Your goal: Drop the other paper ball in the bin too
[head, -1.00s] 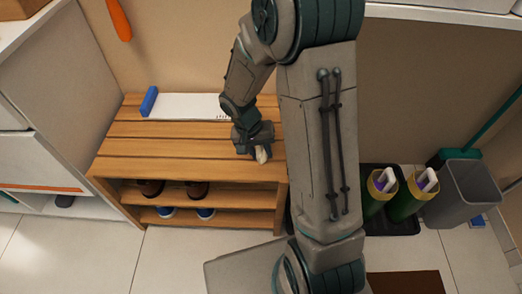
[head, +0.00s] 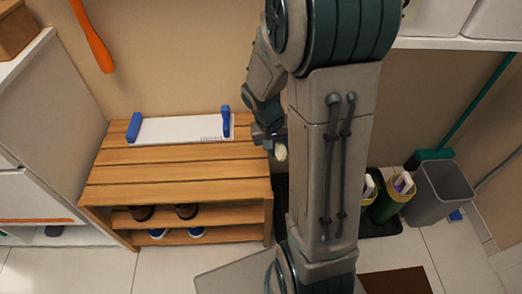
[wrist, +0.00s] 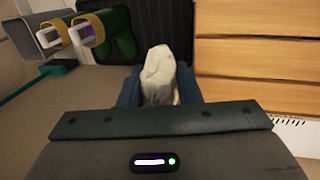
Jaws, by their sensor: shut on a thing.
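My gripper (head: 272,137) is shut on a crumpled white paper ball (head: 280,153), which hangs just past the right end of the wooden shoe bench (head: 170,175). In the wrist view the paper ball (wrist: 160,75) sits between the two fingers, with the dark tray beyond it. The grey bin (head: 437,205) stands on the floor at the far right; its inside is not clearly visible from here. The bin's grey rim also shows at the top left of the wrist view (wrist: 47,36).
Green boots (head: 392,200) with yellow tops and white stuffing stand on a black tray (head: 385,226) between my arm and the bin. A teal broom (head: 433,154) leans by the bin. A white sheet with blue-ended bars (head: 180,129) lies on the bench.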

